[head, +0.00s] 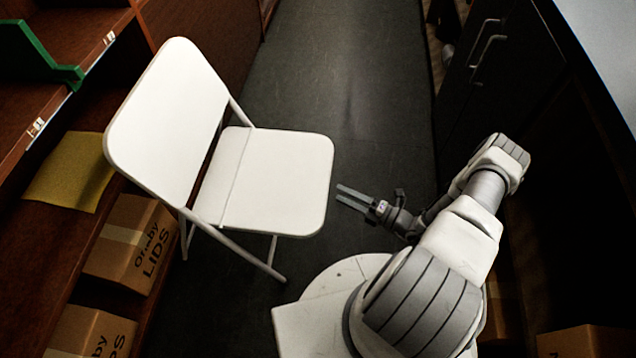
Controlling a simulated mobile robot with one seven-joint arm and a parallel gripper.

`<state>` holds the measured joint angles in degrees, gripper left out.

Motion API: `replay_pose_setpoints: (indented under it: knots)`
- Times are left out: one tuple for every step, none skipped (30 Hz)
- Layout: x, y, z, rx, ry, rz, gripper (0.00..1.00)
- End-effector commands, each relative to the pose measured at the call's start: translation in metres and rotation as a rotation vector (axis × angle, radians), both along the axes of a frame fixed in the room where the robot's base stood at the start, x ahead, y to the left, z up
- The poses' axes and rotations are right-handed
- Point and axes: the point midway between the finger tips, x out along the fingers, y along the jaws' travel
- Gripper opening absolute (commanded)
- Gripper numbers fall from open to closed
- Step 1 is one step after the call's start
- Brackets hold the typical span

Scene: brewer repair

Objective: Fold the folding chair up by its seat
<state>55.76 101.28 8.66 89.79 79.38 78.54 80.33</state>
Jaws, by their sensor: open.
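A white folding chair (174,115) stands unfolded on the dark floor, left of centre in the head view. Its backrest is on the left, and its seat (276,182) lies flat with the front edge toward the right. Thin pale legs show below the seat; some of them are hidden by it. My gripper (353,197) is open and empty, just right of the seat's front edge. Its two fingers point left toward the seat, with a small gap between; I cannot tell its exact height against the seat.
Brown shelves line the left, with a cardboard box (133,243) marked LIDS, a yellow cloth or sheet (70,171) and a green object (38,58). Dark cabinets with handles (487,42) line the right. The aisle floor (350,75) behind the chair is clear.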

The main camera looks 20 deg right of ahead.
Motion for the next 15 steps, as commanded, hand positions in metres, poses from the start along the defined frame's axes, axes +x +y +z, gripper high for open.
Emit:
replay_pose_setpoints:
  knots:
    - [0.008, 0.01, -0.001, 0.001, -0.001, 0.003, 0.6]
    - [0.013, 0.014, -0.001, 0.001, -0.001, 0.004, 0.6]
    - [0.019, 0.02, -0.002, 0.001, -0.001, 0.004, 0.6]
    - [0.024, 0.025, -0.002, 0.001, -0.001, 0.004, 0.6]
    - [0.028, 0.029, -0.002, 0.002, -0.001, 0.004, 0.6]
    - [0.034, 0.035, -0.002, 0.001, -0.001, 0.004, 0.6]
    - [0.038, 0.039, -0.002, 0.001, -0.001, 0.003, 0.6]
    - [0.041, 0.043, -0.002, 0.001, -0.001, 0.004, 0.6]
    - [0.046, 0.047, -0.002, 0.001, -0.001, 0.003, 0.6]
    - [0.049, 0.05, -0.002, 0.001, -0.001, 0.003, 0.6]
    - [0.052, 0.053, -0.002, 0.0, -0.001, 0.003, 0.6]
    - [0.055, 0.056, -0.002, -0.001, -0.001, 0.003, 0.6]
    - [0.058, 0.058, -0.002, -0.001, -0.001, 0.003, 0.6]
    - [0.06, 0.06, -0.002, -0.001, 0.0, 0.002, 0.6]
    - [0.062, 0.062, -0.002, -0.001, -0.001, 0.002, 0.6]
